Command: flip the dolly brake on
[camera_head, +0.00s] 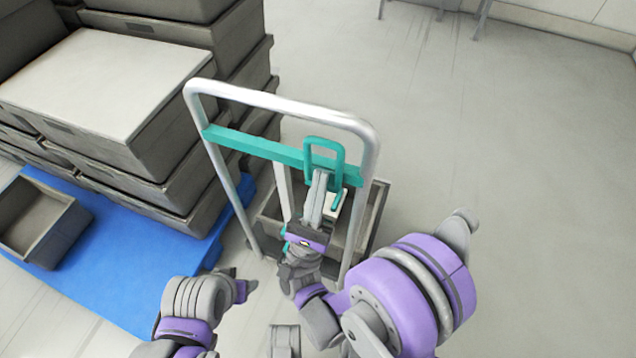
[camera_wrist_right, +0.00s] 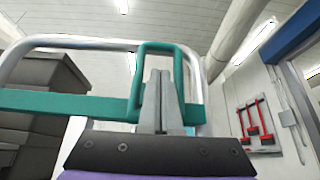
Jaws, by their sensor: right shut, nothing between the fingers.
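The dolly's grey handle frame (camera_head: 280,103) stands upright with a teal crossbar (camera_head: 250,145). The brake is a teal loop lever (camera_head: 324,139) at the right part of the crossbar, standing up above it. The loop also shows in the right wrist view (camera_wrist_right: 160,46).
A grey crate (camera_head: 372,215) sits on the dolly behind the frame. Stacked grey crates (camera_head: 190,180) stand close on the left on a blue pallet (camera_head: 150,290), with an open crate (camera_head: 75,232) at its front. The floor to the right is clear. Red tools (camera_wrist_right: 251,118) hang on the wall.

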